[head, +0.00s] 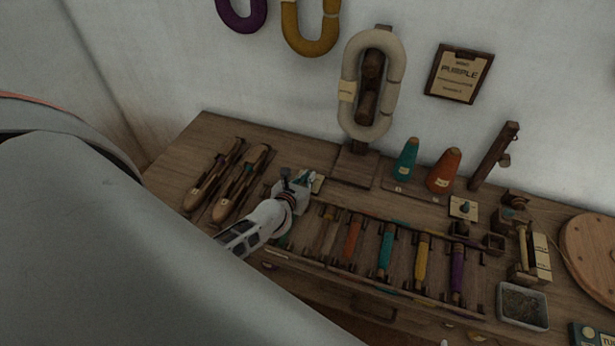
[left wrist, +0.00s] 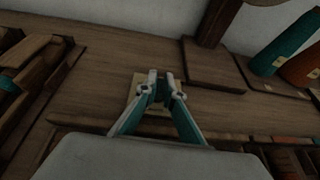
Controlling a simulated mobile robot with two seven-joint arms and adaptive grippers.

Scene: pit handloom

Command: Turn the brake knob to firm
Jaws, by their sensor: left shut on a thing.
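My left gripper (head: 303,180) is at a small cream plate (head: 318,184) on the bench, right of the two wooden shuttles. In the left wrist view my fingers (left wrist: 161,88) come close together over the cream plate (left wrist: 137,88). They are shut on a small knob, which the fingertips almost wholly hide. I cannot read the plate's marks or tell which setting the knob points to. Another cream plate with a small teal knob (head: 464,208) lies farther right, apart from the gripper. My right gripper is not in view.
Two wooden shuttles (head: 240,183) lie left of my gripper. A rack of coloured bobbins (head: 385,255) lies to its right. Behind stand a post with a cream yarn hank (head: 350,90) and teal (head: 406,160) and orange cones (head: 443,171). A grey tray (head: 522,306) is at the right.

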